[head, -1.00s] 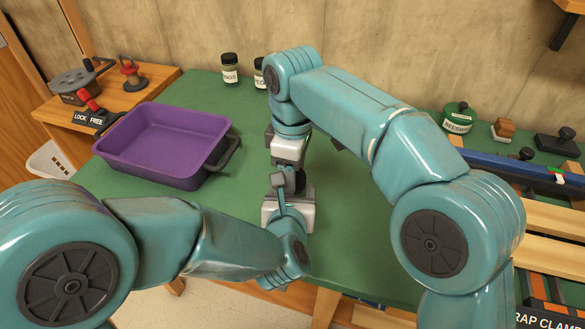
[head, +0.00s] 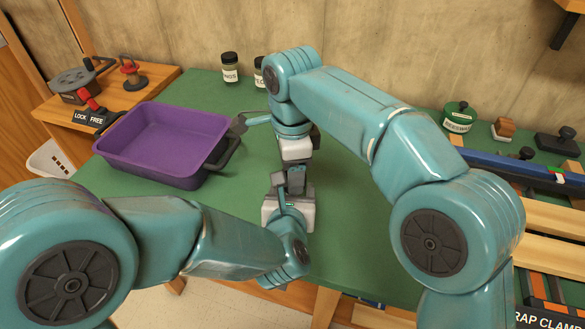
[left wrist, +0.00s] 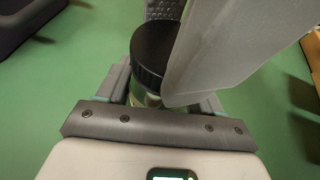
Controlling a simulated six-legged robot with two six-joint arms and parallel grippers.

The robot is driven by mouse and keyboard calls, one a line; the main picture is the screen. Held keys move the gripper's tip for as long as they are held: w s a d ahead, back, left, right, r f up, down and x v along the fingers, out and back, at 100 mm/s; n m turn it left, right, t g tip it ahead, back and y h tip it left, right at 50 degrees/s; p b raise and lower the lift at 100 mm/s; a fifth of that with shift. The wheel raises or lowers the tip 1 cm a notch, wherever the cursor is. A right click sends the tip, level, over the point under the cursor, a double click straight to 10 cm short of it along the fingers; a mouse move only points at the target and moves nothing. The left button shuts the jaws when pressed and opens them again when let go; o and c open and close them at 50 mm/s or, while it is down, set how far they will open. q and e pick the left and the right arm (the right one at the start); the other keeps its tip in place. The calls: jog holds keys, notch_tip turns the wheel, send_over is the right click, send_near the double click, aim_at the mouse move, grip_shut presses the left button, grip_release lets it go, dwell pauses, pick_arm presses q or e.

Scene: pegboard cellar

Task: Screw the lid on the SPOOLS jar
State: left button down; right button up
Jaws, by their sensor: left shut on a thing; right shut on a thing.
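A clear jar (left wrist: 146,97) with a wide black lid (left wrist: 153,52) on its top stands between the fingers of my left gripper (left wrist: 160,90) in the left wrist view. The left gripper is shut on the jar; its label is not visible. My right gripper (head: 297,170) is directly above the left one (head: 292,191) in the head view and is shut on the lid. A pale grey part of the right gripper covers the lid's right side in the left wrist view. In the head view the grippers hide the jar and lid. I cannot tell how tightly the lid sits.
A purple tray (head: 127,176) with dark handles stands left of the grippers. Two labelled jars, one at the back (head: 230,68), stand by the wall. A green tin (head: 458,113), a blue bar (head: 500,163) and wooden rails lie to the right. The green bench (head: 350,225) is clear near the grippers.

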jog(key=m, duration=0.4)
jog(key=o, duration=1)
jog(key=shift+s, duration=0.1)
jog(key=shift+r, duration=2.3)
jog(key=shift+c, duration=0.3)
